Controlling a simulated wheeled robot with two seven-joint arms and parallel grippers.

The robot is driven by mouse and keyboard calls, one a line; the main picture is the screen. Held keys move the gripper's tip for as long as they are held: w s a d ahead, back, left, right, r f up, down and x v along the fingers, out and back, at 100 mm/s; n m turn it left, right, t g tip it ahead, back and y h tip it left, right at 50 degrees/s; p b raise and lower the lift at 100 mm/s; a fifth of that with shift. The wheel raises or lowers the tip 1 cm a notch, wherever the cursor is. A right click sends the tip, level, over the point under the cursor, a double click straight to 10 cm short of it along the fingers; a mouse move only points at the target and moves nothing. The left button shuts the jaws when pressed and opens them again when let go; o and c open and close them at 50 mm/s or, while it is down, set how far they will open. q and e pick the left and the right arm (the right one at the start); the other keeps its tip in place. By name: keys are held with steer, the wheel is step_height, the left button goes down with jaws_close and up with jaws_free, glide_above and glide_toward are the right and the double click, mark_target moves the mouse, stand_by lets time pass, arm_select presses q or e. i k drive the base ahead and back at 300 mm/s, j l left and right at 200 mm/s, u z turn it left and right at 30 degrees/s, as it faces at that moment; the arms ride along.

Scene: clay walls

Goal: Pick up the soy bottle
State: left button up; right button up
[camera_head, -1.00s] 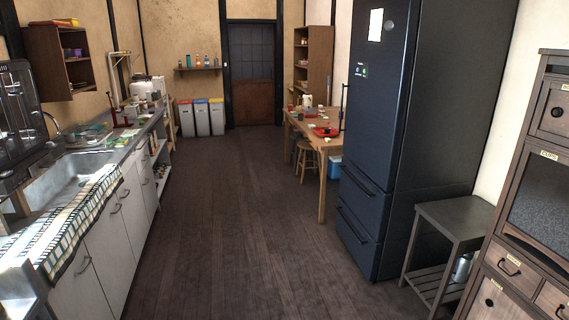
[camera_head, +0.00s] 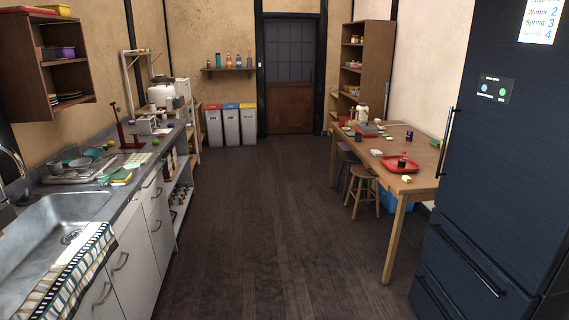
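A small dark bottle (camera_head: 402,162), which looks like the soy bottle, stands upright at the red tray (camera_head: 388,162) on the wooden table (camera_head: 420,182) at the right. It is small in the picture and I cannot read a label. Several other bottles (camera_head: 228,61) stand on the wall shelf at the back, too small to identify. Neither of my grippers shows in the view.
A dark fridge (camera_head: 490,150) stands close at the right, in front of the table. Stools (camera_head: 361,192) stand at the table's left side. A counter with a sink (camera_head: 60,225) runs along the left. The dark wooden floor (camera_head: 265,230) between is clear.

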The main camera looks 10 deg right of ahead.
mark_target(402, 162)
steer(key=i+z, duration=0.1)
steer(key=i, duration=1.05)
steer(key=i+j+z, duration=0.1)
steer(key=i, duration=1.05)
steer(key=i+z, duration=0.3)
steer(key=i, duration=0.2)
steer(key=i+z, duration=0.25)
steer(key=i, duration=0.3)
steer(key=i+j+z, duration=0.3)
steer(key=i, duration=0.2)
steer(key=i+j+z, duration=0.3)
steer(key=i, duration=0.15)
